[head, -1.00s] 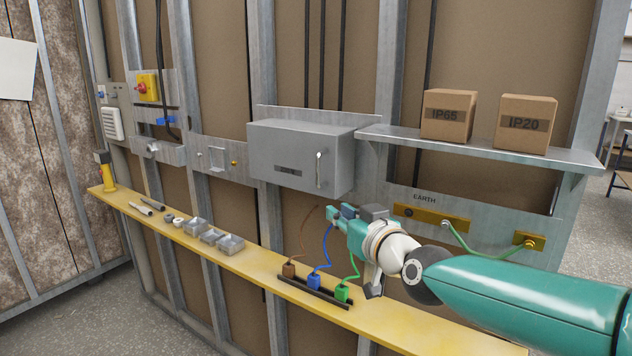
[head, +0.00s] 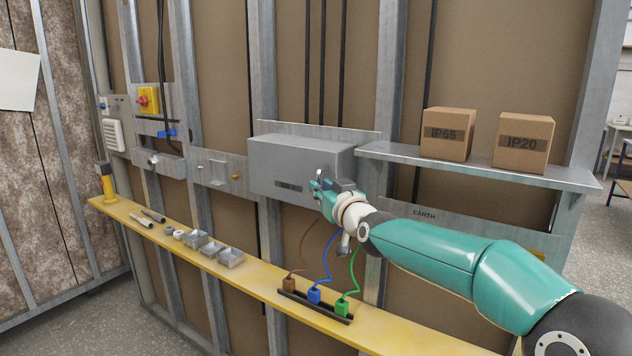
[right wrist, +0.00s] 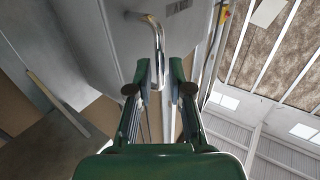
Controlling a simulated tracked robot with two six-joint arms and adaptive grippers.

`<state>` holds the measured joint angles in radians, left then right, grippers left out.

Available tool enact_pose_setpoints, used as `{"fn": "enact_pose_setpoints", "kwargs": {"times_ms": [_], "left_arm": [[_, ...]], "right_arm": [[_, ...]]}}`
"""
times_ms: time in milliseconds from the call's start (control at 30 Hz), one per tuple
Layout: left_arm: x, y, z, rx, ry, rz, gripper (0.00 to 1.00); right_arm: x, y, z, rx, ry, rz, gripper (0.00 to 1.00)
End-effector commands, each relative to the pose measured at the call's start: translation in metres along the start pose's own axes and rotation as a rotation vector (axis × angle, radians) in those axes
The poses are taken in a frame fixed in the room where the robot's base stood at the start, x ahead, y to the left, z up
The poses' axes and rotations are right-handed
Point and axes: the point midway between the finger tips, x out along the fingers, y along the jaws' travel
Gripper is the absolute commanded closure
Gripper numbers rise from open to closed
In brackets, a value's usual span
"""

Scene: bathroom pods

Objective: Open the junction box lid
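The junction box (head: 290,165) is a grey metal box on the wall frame, and its front lid looks shut. Its handle, a curved metal bar (right wrist: 155,42), shows in the right wrist view; in the head view my gripper covers it. My right gripper (head: 318,187) is at the right part of the box front. In the right wrist view the green fingers of my right gripper (right wrist: 160,92) are apart, with the handle's lower end between or just beyond the fingertips. I cannot tell whether they touch it. My left gripper is not in view.
A yellow shelf (head: 260,285) runs below the box with brown, blue and green wired connectors (head: 315,295) and small metal boxes (head: 230,257). A metal shelf (head: 480,166) at right holds two cartons, IP65 (head: 447,134) and IP20 (head: 523,142). Dark cables run above the box.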

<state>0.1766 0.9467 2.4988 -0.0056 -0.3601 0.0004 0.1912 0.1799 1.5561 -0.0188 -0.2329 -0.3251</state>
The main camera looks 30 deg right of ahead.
Motion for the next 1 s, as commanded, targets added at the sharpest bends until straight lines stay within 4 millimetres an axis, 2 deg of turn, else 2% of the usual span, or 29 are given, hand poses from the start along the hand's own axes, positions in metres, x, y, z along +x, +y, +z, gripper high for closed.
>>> {"fn": "enact_pose_setpoints", "kwargs": {"times_ms": [100,200,533,667,967,1000], "left_arm": [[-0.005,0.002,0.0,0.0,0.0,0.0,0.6],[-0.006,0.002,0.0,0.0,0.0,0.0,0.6],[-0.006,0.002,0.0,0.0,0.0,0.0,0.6],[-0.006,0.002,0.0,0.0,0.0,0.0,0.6],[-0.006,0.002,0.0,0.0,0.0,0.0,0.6],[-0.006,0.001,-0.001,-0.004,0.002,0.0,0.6]], "right_arm": [[0.015,0.0,-0.001,0.0,0.0,0.0,0.8],[0.021,0.0,-0.001,0.0,0.0,0.0,0.8],[0.024,-0.001,0.0,0.0,0.0,-0.001,0.8],[0.024,-0.001,0.0,0.0,0.0,-0.002,1.0],[0.024,-0.001,0.0,0.0,0.0,-0.002,1.0],[0.022,-0.011,-0.001,0.004,0.0,-0.006,1.0]]}}
